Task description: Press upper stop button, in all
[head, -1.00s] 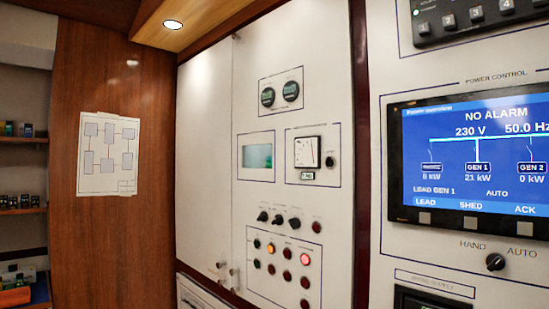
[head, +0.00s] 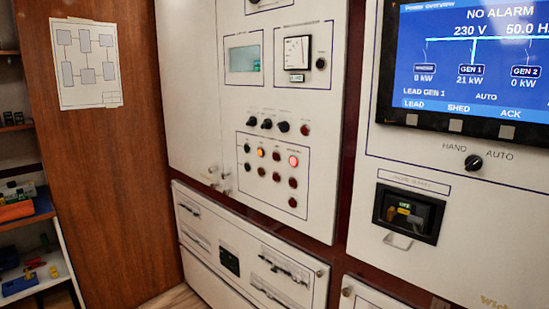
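A white control panel (head: 232,185) in the head view carries a framed block of small round buttons and lamps. Its top row has a dark green one (head: 247,148), a glowing amber one (head: 261,152), a dark red one (head: 276,156) and a lit red one (head: 293,161). The labels are too small to read, so I cannot tell which is the upper stop button. Neither of my grippers is in view.
Three black rotary knobs (head: 266,123) sit above the buttons. A breaker panel (head: 200,222) is below. At the right are a blue screen (head: 470,60), a hand/auto switch (head: 473,162) and a recessed black unit (head: 408,213). Shelves (head: 50,270) with small parts stand at the left.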

